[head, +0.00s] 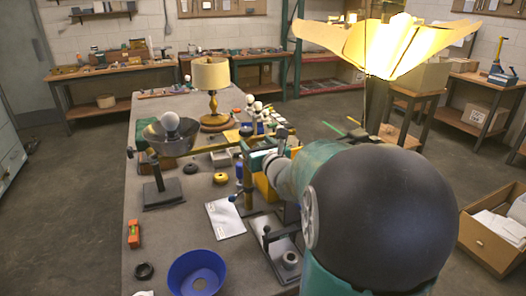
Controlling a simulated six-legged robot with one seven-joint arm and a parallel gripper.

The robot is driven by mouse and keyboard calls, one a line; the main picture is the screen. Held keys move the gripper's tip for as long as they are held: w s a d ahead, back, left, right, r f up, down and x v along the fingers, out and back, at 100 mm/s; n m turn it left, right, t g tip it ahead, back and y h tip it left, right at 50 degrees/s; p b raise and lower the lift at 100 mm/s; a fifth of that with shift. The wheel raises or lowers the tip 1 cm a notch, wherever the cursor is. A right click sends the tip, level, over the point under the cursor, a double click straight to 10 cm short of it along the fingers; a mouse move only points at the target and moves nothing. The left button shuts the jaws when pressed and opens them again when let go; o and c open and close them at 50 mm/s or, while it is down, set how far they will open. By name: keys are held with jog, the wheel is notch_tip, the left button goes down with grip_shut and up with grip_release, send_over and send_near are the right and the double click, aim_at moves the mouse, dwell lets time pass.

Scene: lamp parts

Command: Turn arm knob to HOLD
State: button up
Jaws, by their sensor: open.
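A desk lamp with a grey metal shade and white bulb (171,124) stands on a dark base (163,196). A brass-coloured arm (214,143) runs right from it towards my gripper. A small dark knob (130,152) shows at the left of the shade. My gripper (262,160) is open near the brass arm's right end, partly hidden by my own arm. I cannot read any HOLD mark or tell whether the fingers touch a knob.
The grey table (165,250) holds a blue bowl (197,273), a black ring (144,271), an orange level (134,234), a white sheet (225,218) and a lit table lamp (211,80). A bright fan-shaped shade (385,45) rises behind my arm.

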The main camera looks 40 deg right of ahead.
jog(key=v, duration=0.4)
jog(key=shift+s, duration=0.35)
jog(key=shift+a, duration=0.15)
jog(key=s+a+n+g+y, duration=0.2)
jog(key=a+n+y, duration=0.2)
jog(key=a+n, duration=0.4)
jog(key=s+a+f+n+g+y, duration=0.1)
jog(key=a+n+g+y, duration=0.15)
jog(key=a+n, duration=0.55)
jog(key=s+a+n+g+y, duration=0.2)
jog(key=a+n+y, duration=0.3)
jog(key=a, duration=0.6)
jog(key=s+f+n+g+h, duration=0.2)
jog(key=s+n+h, duration=0.1)
jog(key=s+n, duration=0.4)
jog(key=s+f+n+g+h, duration=0.2)
jog(key=s+n+g+h, duration=0.1)
jog(key=s+n, duration=0.5)
jog(key=n+h, duration=0.1)
jog(key=n, duration=0.1)
jog(key=shift+s+f+n, duration=0.2)
jog(key=shift+f+n, duration=0.1)
jog(key=shift+n, duration=0.1)
